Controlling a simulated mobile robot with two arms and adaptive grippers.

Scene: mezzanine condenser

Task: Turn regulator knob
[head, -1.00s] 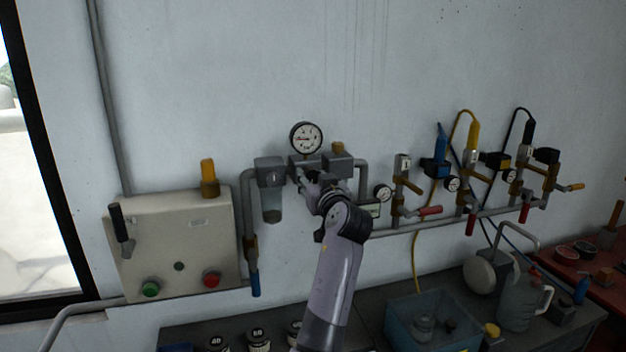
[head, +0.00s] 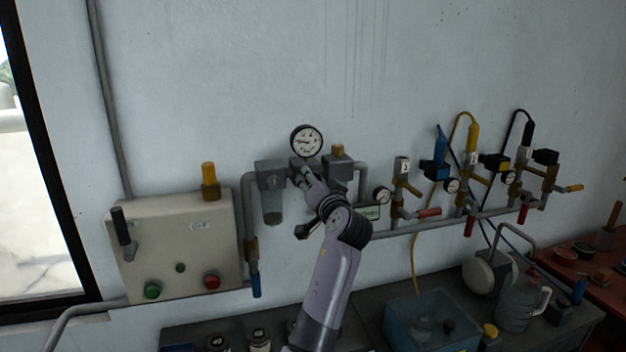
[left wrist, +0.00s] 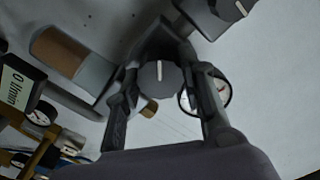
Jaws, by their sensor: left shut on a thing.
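The regulator knob (left wrist: 160,78) is dark grey and round, with a white mark on its face. In the left wrist view it sits between the two fingers of my left gripper (left wrist: 165,88), which is shut on it. In the head view, my left gripper (head: 305,176) reaches the regulator body on the wall and hides most of the knob. The round white pressure gauge (head: 306,141) stands just above the regulator. It also shows beside the right finger in the left wrist view (left wrist: 220,92). My right gripper is not in view.
A grey filter unit (head: 271,175) hangs left of the regulator, and a grey block (head: 338,165) sits to its right. A beige control box (head: 178,240) is at the left. Pipes with several valves run right. A bench with a blue bin (head: 398,325) lies below.

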